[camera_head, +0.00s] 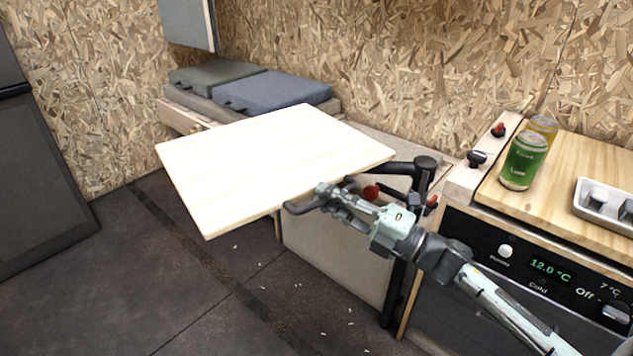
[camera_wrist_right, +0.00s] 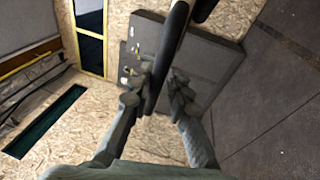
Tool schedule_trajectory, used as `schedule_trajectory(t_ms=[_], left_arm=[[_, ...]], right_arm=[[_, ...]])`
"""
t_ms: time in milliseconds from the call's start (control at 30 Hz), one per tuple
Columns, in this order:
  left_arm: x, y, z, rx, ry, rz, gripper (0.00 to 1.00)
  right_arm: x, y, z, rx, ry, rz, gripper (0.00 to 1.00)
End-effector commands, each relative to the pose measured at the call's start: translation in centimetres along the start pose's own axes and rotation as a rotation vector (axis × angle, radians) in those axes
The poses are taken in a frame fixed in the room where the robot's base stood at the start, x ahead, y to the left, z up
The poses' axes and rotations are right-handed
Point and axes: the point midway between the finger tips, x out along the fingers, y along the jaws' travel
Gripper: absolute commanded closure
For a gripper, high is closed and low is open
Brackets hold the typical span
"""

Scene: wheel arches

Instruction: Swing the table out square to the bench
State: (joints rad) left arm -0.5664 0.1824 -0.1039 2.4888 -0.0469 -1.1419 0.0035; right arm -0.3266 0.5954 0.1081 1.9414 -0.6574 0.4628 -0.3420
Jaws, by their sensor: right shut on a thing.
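The table (camera_head: 270,160) is a pale wooden top on a black swivel arm (camera_head: 424,170) beside the cabinet. It sits at an angle in the head view, its near left corner out over the dark floor. My right gripper (camera_head: 325,196) is at the table's near right edge, shut on a dark handle (camera_head: 300,208) there. In the right wrist view the dark bar (camera_wrist_right: 165,60) runs between the fingers of my right gripper (camera_wrist_right: 158,92). The bench (camera_head: 290,115) lies behind the table, partly hidden by it. My left gripper is not in view.
Two cushions (camera_head: 270,90) lie on the bench. At the right, a wooden-topped cabinet (camera_head: 555,190) carries a green can (camera_head: 523,160), a yellow can (camera_head: 543,126) and a white tray (camera_head: 585,207). A red knob (camera_head: 371,192) is close to my gripper. Floor at the left is open.

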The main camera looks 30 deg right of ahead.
Motion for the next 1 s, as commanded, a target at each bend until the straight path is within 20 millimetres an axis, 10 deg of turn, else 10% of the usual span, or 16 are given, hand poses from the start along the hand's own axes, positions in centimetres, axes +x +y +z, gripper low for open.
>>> schedule_trajectory(t_ms=[400,967,1000], left_arm=[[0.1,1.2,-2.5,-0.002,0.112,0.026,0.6],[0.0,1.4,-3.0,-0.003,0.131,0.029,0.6],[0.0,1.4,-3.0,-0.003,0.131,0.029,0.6]], right_arm=[[-4.6,1.9,-1.6,0.026,0.196,0.032,1.0],[-5.3,2.2,-1.7,0.033,0.224,0.037,1.0],[-5.3,2.2,-1.7,0.033,0.224,0.037,0.8]])
